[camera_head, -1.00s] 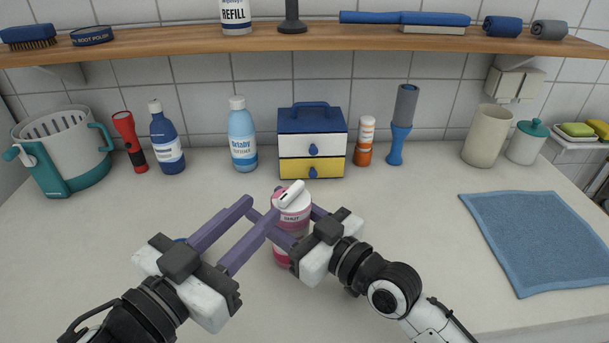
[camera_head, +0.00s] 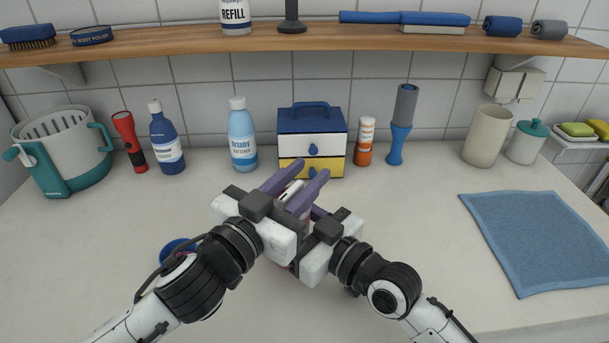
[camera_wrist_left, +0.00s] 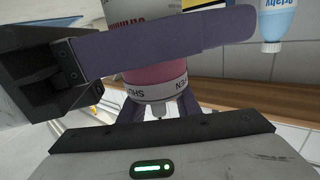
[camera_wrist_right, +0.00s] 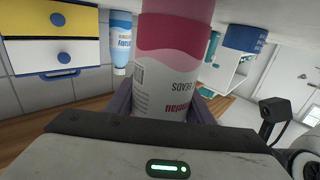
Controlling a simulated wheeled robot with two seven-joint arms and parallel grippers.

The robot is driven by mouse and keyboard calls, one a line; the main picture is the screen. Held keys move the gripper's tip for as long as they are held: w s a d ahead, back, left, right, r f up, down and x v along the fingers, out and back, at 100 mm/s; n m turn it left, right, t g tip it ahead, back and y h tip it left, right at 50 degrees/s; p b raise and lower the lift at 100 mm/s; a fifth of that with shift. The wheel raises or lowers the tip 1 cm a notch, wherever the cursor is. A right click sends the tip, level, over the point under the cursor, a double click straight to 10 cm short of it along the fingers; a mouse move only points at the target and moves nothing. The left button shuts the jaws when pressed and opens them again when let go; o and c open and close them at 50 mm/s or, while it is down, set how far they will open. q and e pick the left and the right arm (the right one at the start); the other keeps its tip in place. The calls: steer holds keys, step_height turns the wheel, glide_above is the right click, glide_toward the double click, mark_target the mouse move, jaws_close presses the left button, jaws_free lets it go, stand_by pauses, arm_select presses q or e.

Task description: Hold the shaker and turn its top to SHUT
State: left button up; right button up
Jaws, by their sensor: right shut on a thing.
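The shaker (camera_wrist_right: 175,60) is a pink and white bottle with printing. In the head view only a bit of its white top (camera_head: 291,191) shows; my left gripper hides most of the rest. My right gripper (camera_wrist_right: 165,105) is shut on the shaker's body. My left gripper (camera_head: 303,178) is open, its fingers on either side of the shaker's top; I cannot tell if they touch it. In the left wrist view the shaker's white collar (camera_wrist_left: 152,92) shows partly hidden lettering, with "SHU" and "EN" readable. A purple right finger (camera_wrist_left: 160,42) crosses in front of the pink body.
Behind stand a blue bottle (camera_head: 243,140), a small drawer box (camera_head: 312,120) and an orange container (camera_head: 365,145). A blue round item (camera_head: 176,248) lies partly behind my left arm. A blue cloth (camera_head: 535,240) lies at right. The counter between cloth and arms is clear.

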arm_select(q)
steer(key=shift+c, duration=0.5)
jaws_close()
steer(key=shift+d+y, duration=0.1)
steer(key=shift+y, duration=0.2)
steer(key=shift+w+a+n+t+y, duration=0.15)
steer(key=shift+a+n+t+y, duration=0.1)
steer(key=shift+n+t+y, duration=0.45)
steer(key=shift+w+a+n+t+y, duration=0.1)
steer(key=shift+a+n+t+y, duration=0.1)
steer(key=shift+n+t+y, duration=0.5)
steer(key=shift+y, duration=0.3)
steer(key=shift+o, duration=0.5)
jaws_free()
